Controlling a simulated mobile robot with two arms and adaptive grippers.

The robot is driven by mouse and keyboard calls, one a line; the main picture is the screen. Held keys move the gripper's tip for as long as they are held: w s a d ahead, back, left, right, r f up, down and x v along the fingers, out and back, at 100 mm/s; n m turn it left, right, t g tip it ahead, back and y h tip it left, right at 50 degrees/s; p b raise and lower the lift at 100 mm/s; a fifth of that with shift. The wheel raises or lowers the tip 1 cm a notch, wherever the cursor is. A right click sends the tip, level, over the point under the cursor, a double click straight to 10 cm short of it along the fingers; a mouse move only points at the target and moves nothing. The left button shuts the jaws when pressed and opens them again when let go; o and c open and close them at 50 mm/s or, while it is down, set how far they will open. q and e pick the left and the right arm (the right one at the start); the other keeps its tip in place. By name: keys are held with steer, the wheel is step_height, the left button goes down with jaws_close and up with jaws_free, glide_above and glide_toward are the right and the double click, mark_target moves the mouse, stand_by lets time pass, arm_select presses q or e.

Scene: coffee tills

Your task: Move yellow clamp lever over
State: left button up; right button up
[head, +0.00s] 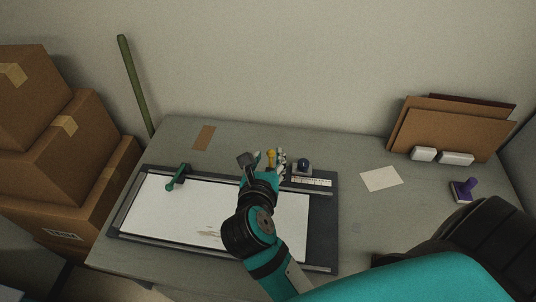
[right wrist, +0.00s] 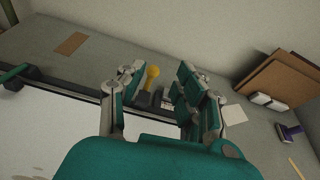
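The yellow clamp lever (head: 271,157) stands at the far edge of a dark-framed board (head: 325,235), right of its middle. Its round yellow knob also shows in the right wrist view (right wrist: 152,73). My right gripper (head: 262,162) is open at the board's far edge, with the lever between its fingers in the picture. In the right wrist view my right gripper (right wrist: 158,82) has one finger on each side of the lever, with visible gaps; contact is not evident. The lever's base is partly hidden. My left gripper is not in view.
A green lever (head: 177,178) sits on the board's left side. A dark blue knob (head: 304,163) stands right of the yellow lever, beside a pale scale strip (head: 311,182). A white card (head: 381,179), purple stamp (head: 463,190) and brown folders (head: 440,130) lie right. Boxes (head: 65,140) stand left.

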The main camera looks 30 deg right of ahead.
mark_target(270, 155)
steer(key=shift+m+g+y, duration=0.3)
steer(key=shift+g+y, duration=0.1)
steer(key=shift+g, duration=0.1)
steer(key=w+d+f+b, duration=0.1)
steer(key=f, duration=0.1)
steer(key=w+d+f, duration=0.1)
steer(key=w, duration=0.1)
steer(key=w+d+f+b, duration=0.1)
steer(key=w+f, duration=0.1)
steer(key=shift+d+f+b, duration=0.3)
steer(key=shift+f, duration=0.05)
steer(key=shift+r, duration=0.1)
steer(key=shift+c, duration=0.8)
steer(key=c, duration=0.5)
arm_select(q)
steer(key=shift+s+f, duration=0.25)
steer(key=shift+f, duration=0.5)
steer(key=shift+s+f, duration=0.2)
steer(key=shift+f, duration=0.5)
arm_select(e)
steer(key=shift+s+a+f, duration=0.25)
steer(key=shift+s+a, duration=0.7)
steer(key=shift+s, duration=0.25)
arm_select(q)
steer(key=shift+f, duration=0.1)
arm_select(e)
steer(key=shift+s+f, duration=0.1)
